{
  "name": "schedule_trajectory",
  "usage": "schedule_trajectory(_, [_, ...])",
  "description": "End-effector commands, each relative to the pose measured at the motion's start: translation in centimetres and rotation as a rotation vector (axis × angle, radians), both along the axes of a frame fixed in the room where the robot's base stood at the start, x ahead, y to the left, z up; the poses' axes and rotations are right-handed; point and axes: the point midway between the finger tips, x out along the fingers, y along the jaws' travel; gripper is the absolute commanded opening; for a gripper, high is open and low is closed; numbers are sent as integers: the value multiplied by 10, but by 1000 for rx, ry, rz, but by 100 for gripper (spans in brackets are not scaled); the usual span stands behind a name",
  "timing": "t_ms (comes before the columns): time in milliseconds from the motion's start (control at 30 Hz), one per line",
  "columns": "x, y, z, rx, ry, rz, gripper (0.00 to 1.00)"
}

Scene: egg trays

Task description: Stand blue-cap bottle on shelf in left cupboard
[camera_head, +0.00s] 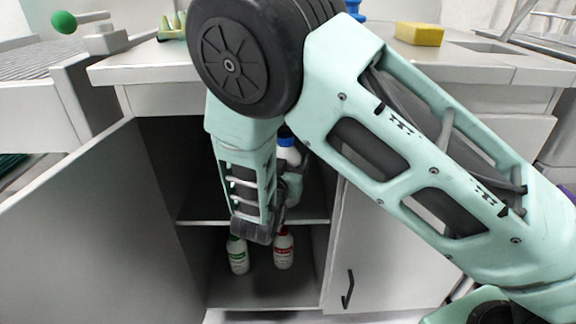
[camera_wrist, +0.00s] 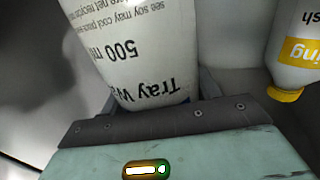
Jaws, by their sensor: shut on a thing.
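The blue-cap bottle (camera_head: 289,153) is inside the open left cupboard, above the middle shelf (camera_head: 303,216). It looks upright, with its blue cap and white shoulder showing past my arm. My gripper (camera_head: 288,185), mostly hidden behind my arm in the head view, is shut on it. In the wrist view the white bottle body (camera_wrist: 135,50) sits between my fingers (camera_wrist: 150,108), its printed text upside down. Its base is hidden in the head view, so I cannot tell whether it touches the shelf.
A yellow-capped bottle (camera_wrist: 299,48) is to the right in the wrist view. A green-label bottle (camera_head: 238,256) and a red-label bottle (camera_head: 283,251) stand on the cupboard floor. The open door (camera_head: 90,220) is left. A yellow sponge (camera_head: 419,34) lies on the counter (camera_head: 480,65).

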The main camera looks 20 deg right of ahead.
Motion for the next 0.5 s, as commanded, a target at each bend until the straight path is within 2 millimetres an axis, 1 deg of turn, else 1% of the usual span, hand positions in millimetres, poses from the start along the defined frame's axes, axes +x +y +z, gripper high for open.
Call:
schedule_trajectory(33, [0, 0, -3, -1, -3, 0, 24])
schedule_trajectory(233, [0, 0, -1, 0, -4, 0, 24])
schedule_trajectory(333, [0, 0, -4, 0, -3, 0, 24])
schedule_trajectory(367, [0, 0, -4, 0, -1, 0, 68])
schedule_trajectory(400, [0, 0, -4, 0, -1, 0, 79])
schedule_trajectory(433, [0, 0, -4, 0, -1, 0, 84])
schedule_trajectory(500, [0, 0, -4, 0, -1, 0, 84])
